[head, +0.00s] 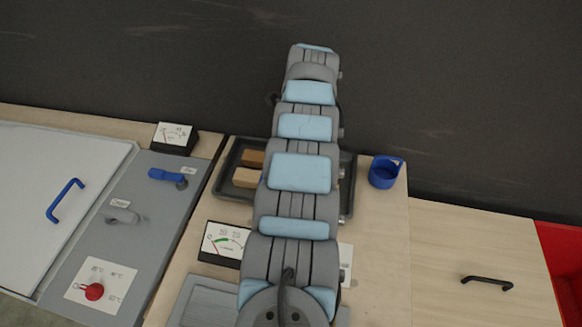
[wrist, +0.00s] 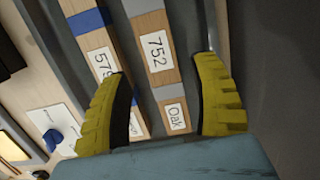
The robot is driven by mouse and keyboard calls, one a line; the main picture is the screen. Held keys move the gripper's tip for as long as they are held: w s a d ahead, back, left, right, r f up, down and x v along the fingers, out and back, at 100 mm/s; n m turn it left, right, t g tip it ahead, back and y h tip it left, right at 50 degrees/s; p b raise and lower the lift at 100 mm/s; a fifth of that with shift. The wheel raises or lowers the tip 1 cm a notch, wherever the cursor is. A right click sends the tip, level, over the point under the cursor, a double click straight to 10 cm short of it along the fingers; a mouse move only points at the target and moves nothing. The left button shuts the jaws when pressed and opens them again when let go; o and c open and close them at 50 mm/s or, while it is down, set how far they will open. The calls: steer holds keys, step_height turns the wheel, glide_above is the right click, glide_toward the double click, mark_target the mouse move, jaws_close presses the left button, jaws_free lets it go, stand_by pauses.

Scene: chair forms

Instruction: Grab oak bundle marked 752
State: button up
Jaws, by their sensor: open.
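The oak bundle marked 752 (wrist: 157,55) is a long wooden block with grey bands, a "752" label and an "Oak" label in the wrist view. My gripper (wrist: 163,70) is open, with its two yellow fingers on either side of this bundle in the picture. I see no grip on it, and the height gap is hard to judge. A second bundle (wrist: 94,42) with a blue band and a label reading about "579" lies just left, partly behind the left finger. In the head view my arm hides the gripper and the 752 bundle.
The dark tray (head: 348,205) holds the bundles; two wooden blocks (head: 247,178) show at its left side. A blue cup (head: 384,174) stands right of it. A meter (head: 222,240) is in front. A panel with levers (head: 150,215) is left. Bare wood (head: 440,240) is right.

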steer(key=shift+a+f, duration=0.15)
steer(key=shift+f, duration=0.6)
steer(key=shift+a+f, duration=0.1)
steer(key=shift+f, duration=0.65)
steer(key=shift+a+f+b, duration=0.15)
steer(key=shift+f+b, duration=0.35)
steer(key=shift+f, duration=0.7)
steer(key=shift+a+f+b, duration=0.1)
steer(key=shift+f+b, duration=0.35)
steer(key=shift+f, duration=0.75)
steer(key=shift+c, duration=0.3)
steer(key=c, duration=1)
